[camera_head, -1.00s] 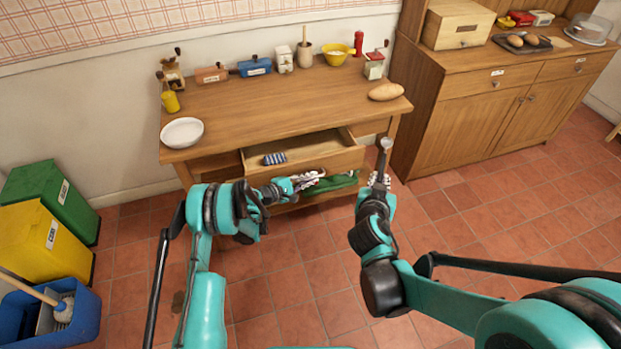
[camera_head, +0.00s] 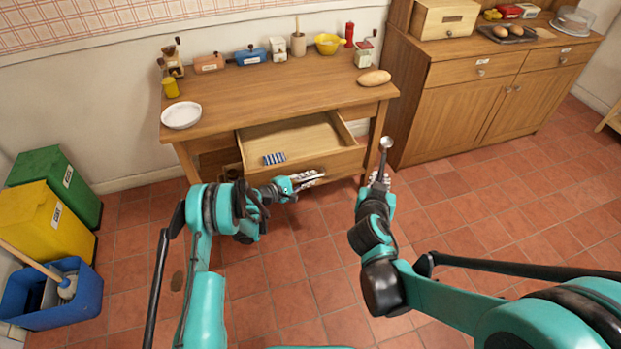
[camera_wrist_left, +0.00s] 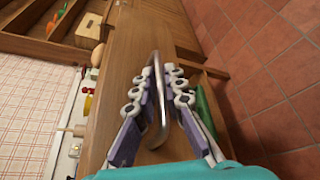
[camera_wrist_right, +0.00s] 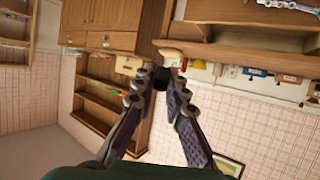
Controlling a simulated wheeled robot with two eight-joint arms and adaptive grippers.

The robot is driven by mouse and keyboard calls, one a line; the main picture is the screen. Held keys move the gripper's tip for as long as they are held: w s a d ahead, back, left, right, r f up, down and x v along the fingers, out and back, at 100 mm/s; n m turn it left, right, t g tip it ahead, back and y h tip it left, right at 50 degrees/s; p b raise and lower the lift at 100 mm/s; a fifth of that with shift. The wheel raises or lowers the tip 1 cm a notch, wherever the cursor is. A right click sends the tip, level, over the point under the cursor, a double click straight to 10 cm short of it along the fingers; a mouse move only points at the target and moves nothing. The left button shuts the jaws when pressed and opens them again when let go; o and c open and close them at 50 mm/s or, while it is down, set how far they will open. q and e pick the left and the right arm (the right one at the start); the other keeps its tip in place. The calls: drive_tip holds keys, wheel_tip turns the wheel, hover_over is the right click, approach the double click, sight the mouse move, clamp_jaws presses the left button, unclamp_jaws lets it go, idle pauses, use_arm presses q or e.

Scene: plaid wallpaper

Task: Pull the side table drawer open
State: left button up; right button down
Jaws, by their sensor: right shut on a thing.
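The wooden side table (camera_head: 280,98) stands against the wall. Its drawer (camera_head: 305,135) is pulled well out, with a blue-and-white striped item (camera_head: 274,158) inside. My left gripper (camera_head: 318,176) is at the drawer's front. In the left wrist view, the metal drawer handle (camera_wrist_left: 158,95) lies between its two fingers (camera_wrist_left: 163,88), which look apart, with small gaps beside the handle. My right gripper (camera_head: 380,178) is shut on a small utensil with a round metallic end (camera_head: 386,143), held upright to the right of the drawer. In the right wrist view the held part looks dark (camera_wrist_right: 163,78).
A white bowl (camera_head: 181,115), a bread loaf (camera_head: 374,77) and several kitchen items stand on the tabletop. A wooden cabinet (camera_head: 455,115) is at right. Green and yellow bins (camera_head: 35,220) and a blue bucket (camera_head: 80,300) are at left. The tiled floor before the table is clear.

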use_arm(q)
drive_tip(key=shift+s+a, duration=0.1)
drive_tip(key=v, duration=1.1)
drive_tip(key=shift+s+a, duration=0.25)
drive_tip(key=shift+a, duration=0.05)
drive_tip(key=shift+r, duration=0.1)
drive_tip(key=s+r+m+g+y, duration=0.1)
drive_tip(key=s+r+m+y, duration=0.3)
drive_tip(key=r, duration=0.5)
drive_tip(key=s+r+m+g+y, duration=0.1)
drive_tip(key=s+r+m+y, duration=0.15)
drive_tip(key=s+r, duration=0.5)
drive_tip(key=s+a+r+m+y, duration=0.2)
drive_tip(key=s+a+m, duration=0.1)
drive_tip(key=s, duration=0.7)
drive_tip(key=s+a+r+m+y, duration=0.2)
drive_tip(key=s+a+m+y, duration=0.1)
drive_tip(key=s, duration=0.8)
drive_tip(key=shift+s+a+r+m+y, duration=0.2)
drive_tip(key=shift+a+r+m+y, duration=0.15)
drive_tip(key=shift+a+m, duration=0.65)
